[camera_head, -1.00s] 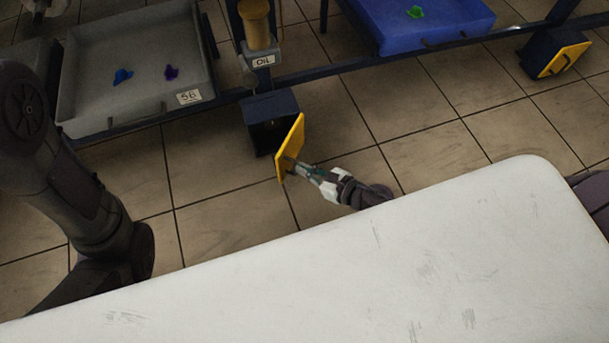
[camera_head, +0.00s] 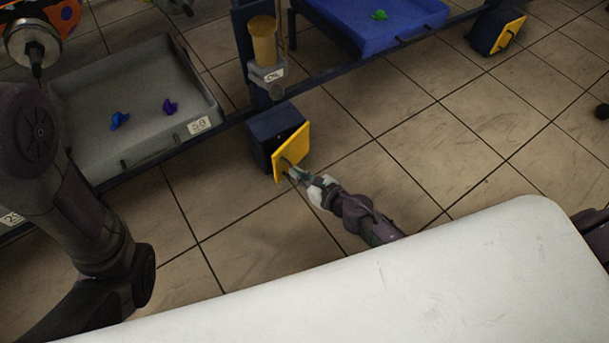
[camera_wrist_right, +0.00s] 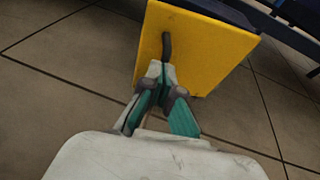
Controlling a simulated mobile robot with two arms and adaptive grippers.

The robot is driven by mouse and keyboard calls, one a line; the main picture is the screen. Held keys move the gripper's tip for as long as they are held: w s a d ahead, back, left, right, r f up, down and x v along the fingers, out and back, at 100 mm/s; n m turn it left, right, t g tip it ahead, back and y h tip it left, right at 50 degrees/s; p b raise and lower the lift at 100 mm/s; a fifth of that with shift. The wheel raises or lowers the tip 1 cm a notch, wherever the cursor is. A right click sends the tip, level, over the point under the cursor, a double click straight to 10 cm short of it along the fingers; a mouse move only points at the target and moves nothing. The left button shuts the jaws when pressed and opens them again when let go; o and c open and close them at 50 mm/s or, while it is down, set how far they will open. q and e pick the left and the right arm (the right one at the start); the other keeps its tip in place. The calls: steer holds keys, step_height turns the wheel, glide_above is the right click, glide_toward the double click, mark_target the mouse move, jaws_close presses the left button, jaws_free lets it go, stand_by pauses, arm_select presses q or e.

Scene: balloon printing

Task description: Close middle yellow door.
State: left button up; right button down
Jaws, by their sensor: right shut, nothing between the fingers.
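The middle yellow door (camera_head: 292,150) hangs on a dark blue box (camera_head: 272,127) below the OIL cup. It stands partly open, with a narrow gap between it and the box. In the right wrist view the yellow door (camera_wrist_right: 205,50) shows its outer face with a dark handle (camera_wrist_right: 167,46). My right gripper (camera_head: 290,170) is at the lower part of the door's outer face. In the wrist view my right gripper (camera_wrist_right: 160,75) is shut with its fingertips at the handle's lower end; nothing shows between them. My left arm is at the left, its gripper out of frame.
A grey tray (camera_head: 135,160) with small blue and purple pieces is at the left. A blue tray (camera_head: 415,35) with a green piece is at the top. Another yellow door (camera_head: 510,33) is at the top right. My white base top fills the bottom. Tiled floor is clear around the box.

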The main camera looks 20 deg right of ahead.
mark_target(277, 165)
steer(key=shift+w+a, duration=0.55)
steer(key=shift+a, duration=0.2)
steer(key=shift+w+a, duration=0.55)
steer(key=shift+a, duration=0.2)
steer(key=shift+w+a, duration=0.4)
steer(key=shift+a, duration=0.05)
steer(key=shift+w+a, duration=0.1)
steer(key=shift+w+r, duration=0.1)
